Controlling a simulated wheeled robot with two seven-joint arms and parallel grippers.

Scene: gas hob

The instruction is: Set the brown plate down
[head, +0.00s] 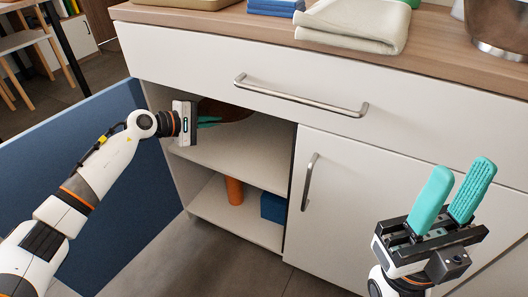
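The brown plate (228,110) is inside the open cupboard compartment, above the upper shelf (235,155). Its upper part is hidden behind the drawer front. My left gripper (213,120) reaches in from the left with its teal fingers at the plate's near left edge, and it looks shut on that edge. The contact is small and partly hidden, and I cannot tell whether the plate touches the shelf. My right gripper (462,170) is open and empty in front of the closed right-hand door, its two teal fingers apart and pointing up.
The blue-faced cupboard door (110,200) stands open at the left, behind my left arm. An orange cylinder (234,190) and a blue box (273,207) stand on the lower shelf. The closed drawer (210,62) overhangs the opening. Folded cloths (355,25) lie on the counter.

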